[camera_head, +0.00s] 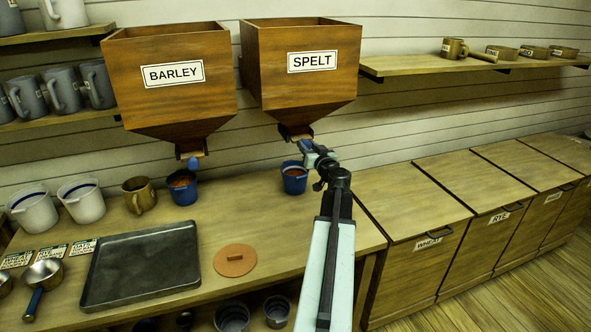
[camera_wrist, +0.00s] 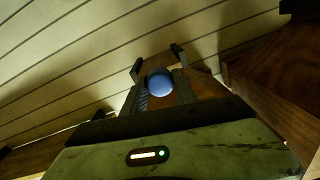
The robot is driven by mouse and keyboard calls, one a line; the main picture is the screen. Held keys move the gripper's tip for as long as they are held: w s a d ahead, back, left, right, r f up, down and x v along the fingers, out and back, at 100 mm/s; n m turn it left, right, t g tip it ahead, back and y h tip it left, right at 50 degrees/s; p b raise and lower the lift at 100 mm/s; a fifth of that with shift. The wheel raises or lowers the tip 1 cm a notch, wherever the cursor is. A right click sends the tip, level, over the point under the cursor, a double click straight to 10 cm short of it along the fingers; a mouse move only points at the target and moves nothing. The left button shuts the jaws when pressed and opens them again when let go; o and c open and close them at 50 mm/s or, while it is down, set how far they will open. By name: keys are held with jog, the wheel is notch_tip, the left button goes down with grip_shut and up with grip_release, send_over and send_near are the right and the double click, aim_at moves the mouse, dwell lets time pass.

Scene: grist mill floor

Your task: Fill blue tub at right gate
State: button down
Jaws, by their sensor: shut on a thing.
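The right hopper, labelled SPELT (camera_head: 302,90), has a gate at its spout (camera_head: 291,132). My gripper (camera_head: 308,150) is at this gate, shut on its blue knob (camera_wrist: 160,85), which shows between the two fingers in the wrist view. A blue tub (camera_head: 294,184) stands on the bench below the right gate, with reddish-brown stuff visible inside. My arm passes close to the tub's right side. How full the tub is, and whether grain is falling, I cannot tell.
The left hopper, labelled BARLEY (camera_head: 165,95), has its own blue knob (camera_head: 194,163) over another blue tub (camera_head: 183,195). A brass mug (camera_head: 138,196), white buckets (camera_head: 84,205), a dark tray (camera_head: 150,268) and a round lid (camera_head: 235,261) occupy the bench. Bins (camera_head: 410,215) stand at right.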

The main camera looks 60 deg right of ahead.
jog(key=shift+v, duration=1.6)
dwell(1.5)
jog(key=x, duration=0.3)
jog(key=shift+d, duration=0.1)
jog(key=shift+w+d+r, duration=0.1)
jog(key=shift+w+d, duration=0.05)
jog(key=shift+w, duration=0.05)
jog(key=shift+w+d, duration=0.1)
jog(key=shift+w+d+r, duration=0.1)
jog(key=shift+w, duration=0.05)
dwell(0.5)
